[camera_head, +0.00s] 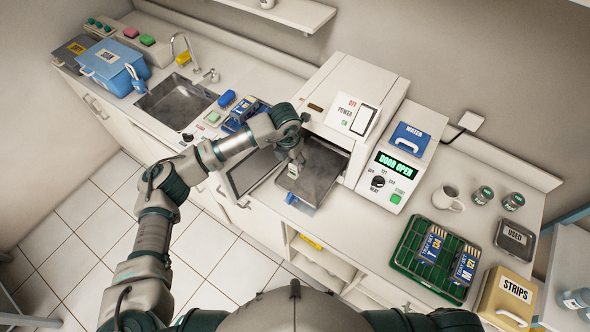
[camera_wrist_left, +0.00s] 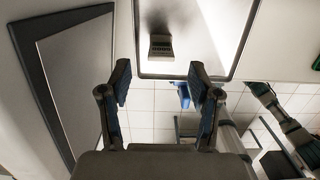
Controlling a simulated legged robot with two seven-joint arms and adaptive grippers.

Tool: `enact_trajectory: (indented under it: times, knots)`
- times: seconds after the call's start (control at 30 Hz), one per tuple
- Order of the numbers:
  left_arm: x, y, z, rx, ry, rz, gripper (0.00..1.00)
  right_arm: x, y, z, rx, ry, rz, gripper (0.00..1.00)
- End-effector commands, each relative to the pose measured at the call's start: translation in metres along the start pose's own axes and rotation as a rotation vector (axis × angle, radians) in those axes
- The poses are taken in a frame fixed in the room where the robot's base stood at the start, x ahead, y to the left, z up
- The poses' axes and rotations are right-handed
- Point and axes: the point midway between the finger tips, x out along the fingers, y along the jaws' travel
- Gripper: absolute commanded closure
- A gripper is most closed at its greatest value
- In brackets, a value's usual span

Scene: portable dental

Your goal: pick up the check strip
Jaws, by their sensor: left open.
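A small grey piece with a ribbed or printed face (camera_wrist_left: 160,47) lies on the bright metal tray (camera_wrist_left: 215,62) in the left wrist view. It may be the check strip, but it is too small to be sure. In the head view the tray (camera_head: 318,178) sits pulled out in the open sterilizer (camera_head: 345,100), whose display reads DOOR OPEN. My left gripper (camera_head: 296,155) is over the tray near its left side. In the left wrist view its two fingers (camera_wrist_left: 159,80) are apart with nothing between them, and the grey piece lies beyond their tips. My right gripper does not show.
The open door (camera_head: 252,172) stands left of the tray. A yellow STRIPS box (camera_head: 507,298), a USED tin (camera_head: 515,240), a green rack (camera_head: 412,255) with blue packs and a mug (camera_head: 448,198) are at the right. A sink (camera_head: 177,100) is at the left.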

Motion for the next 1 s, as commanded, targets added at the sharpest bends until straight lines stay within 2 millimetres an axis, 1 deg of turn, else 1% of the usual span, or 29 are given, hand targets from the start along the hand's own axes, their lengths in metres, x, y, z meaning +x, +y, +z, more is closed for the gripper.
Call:
enact_trajectory:
  times: [0.17, 0.3, 0.4, 0.57, 0.6, 0.67, 0.7, 0.77, 0.8, 1.0]
  knots:
    - [0.024, -0.004, 0.003, -0.002, 0.005, -0.003, 0.38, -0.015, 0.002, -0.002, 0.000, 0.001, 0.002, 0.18]
    - [0.044, -0.006, 0.005, -0.001, 0.004, -0.001, 0.38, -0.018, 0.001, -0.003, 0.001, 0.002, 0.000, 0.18]
    - [0.049, -0.006, 0.005, 0.000, 0.002, 0.000, 0.38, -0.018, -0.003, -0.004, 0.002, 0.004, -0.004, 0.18]
    - [0.050, -0.006, 0.005, 0.000, 0.001, 0.000, 0.38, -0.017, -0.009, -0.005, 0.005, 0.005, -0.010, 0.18]
    - [0.050, -0.006, 0.005, 0.000, 0.001, 0.000, 0.40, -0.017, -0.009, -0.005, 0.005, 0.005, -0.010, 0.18]
    - [0.050, -0.006, 0.005, 0.000, 0.001, 0.000, 0.55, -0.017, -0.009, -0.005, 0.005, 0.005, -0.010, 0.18]
    - [0.050, -0.006, 0.005, 0.000, 0.002, 0.000, 0.65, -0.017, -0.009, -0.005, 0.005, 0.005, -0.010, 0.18]
    - [0.050, -0.006, 0.005, 0.000, 0.002, 0.000, 0.80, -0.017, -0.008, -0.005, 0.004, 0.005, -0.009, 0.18]
    - [0.050, -0.006, 0.005, 0.000, 0.002, 0.000, 0.81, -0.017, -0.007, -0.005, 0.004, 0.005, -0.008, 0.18]
    - [0.050, -0.005, 0.005, 0.000, 0.001, -0.001, 0.82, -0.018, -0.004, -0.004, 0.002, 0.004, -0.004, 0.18]
